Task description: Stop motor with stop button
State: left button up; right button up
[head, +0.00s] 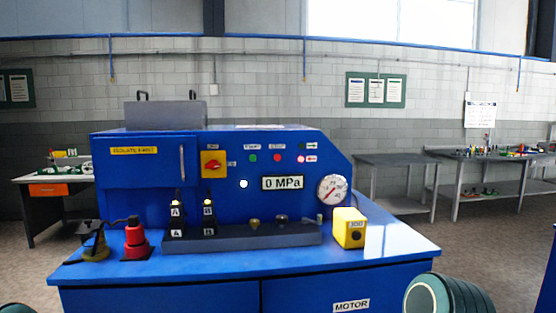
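A blue machine cabinet (140,179) with a sloped right side stands in front of me. On its front panel a small red button (277,158) sits under a small label that seems to read STOP. A green button (253,158) is just left of it under a similar label. A lit pinkish-red lamp (301,158) is to its right. A display (283,183) below reads 0 MPa. A label reading MOTOR (351,305) is on the lower front. Neither of my grippers shows; only dark green rounded parts, probably of my arms, show at the bottom edge.
A red-yellow rotary switch (213,164) and a round gauge (332,189) flank the buttons. On the ledge stand a red-topped part (136,240), a dark block (240,237) with upright A and B pieces, and a yellow box (349,228). Grey tables (395,160) stand behind right.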

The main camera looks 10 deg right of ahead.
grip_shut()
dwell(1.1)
